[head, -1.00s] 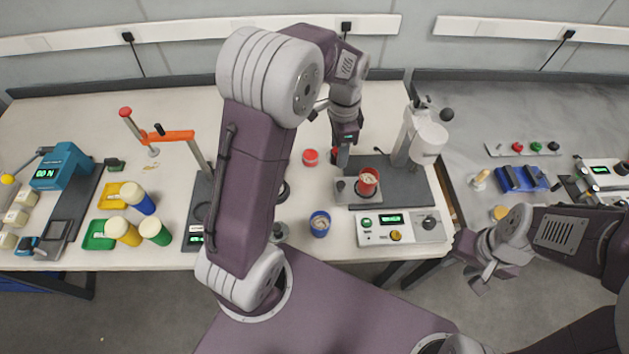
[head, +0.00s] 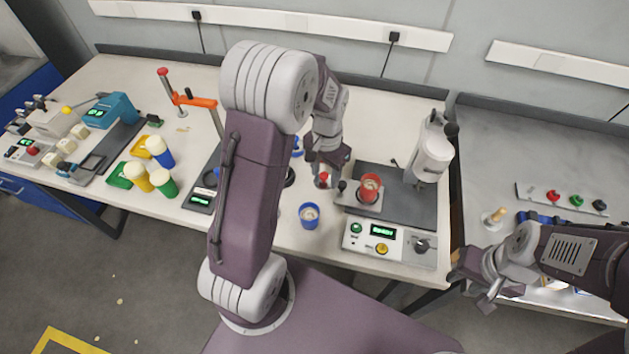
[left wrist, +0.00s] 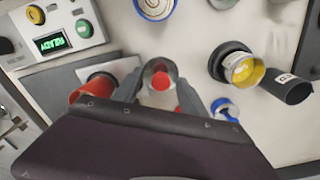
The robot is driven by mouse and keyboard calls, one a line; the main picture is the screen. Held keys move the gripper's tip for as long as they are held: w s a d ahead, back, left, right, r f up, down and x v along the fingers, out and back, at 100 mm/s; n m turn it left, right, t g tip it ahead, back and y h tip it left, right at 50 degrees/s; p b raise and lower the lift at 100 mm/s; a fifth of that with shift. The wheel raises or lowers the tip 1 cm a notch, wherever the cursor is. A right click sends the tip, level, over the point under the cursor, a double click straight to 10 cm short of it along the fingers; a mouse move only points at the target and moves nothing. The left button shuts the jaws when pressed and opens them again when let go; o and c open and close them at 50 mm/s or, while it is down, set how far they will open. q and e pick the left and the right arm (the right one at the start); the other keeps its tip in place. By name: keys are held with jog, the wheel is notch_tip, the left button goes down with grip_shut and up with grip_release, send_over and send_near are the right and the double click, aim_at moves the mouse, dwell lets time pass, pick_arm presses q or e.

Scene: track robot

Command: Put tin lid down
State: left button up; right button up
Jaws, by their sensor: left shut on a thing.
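My left gripper (head: 327,182) is low over the table, left of the sealing machine. An open red tin (head: 370,188) stands on the machine plate, right of the gripper. My right gripper (head: 486,290) hangs beyond the table's right end; its jaws are unclear.
The sealing machine (head: 431,160) has a control box (head: 390,244) in front. A blue tin (head: 310,215) stands nearer the front edge. Yellow, blue and green tins (head: 158,152) stand left, near a scale. My left arm hides the table's middle.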

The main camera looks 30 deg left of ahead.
aim_at(315, 179)
pick_arm(q)
jog(key=a, duration=0.1)
jog(key=a+f, duration=0.1)
jog(key=w+a+f, duration=0.1)
jog(key=a, duration=0.1)
jog(key=shift+w+a+f, duration=0.1)
jog(key=shift+f, duration=0.15)
jog(key=f, duration=0.3)
jog(key=shift+d+f, duration=0.2)
jog(key=shift+f, duration=0.1)
jog(key=shift+a+f, duration=0.1)
jog(key=shift+f, duration=0.1)
jog(key=o, duration=1.3)
jog(key=shift+f, duration=0.1)
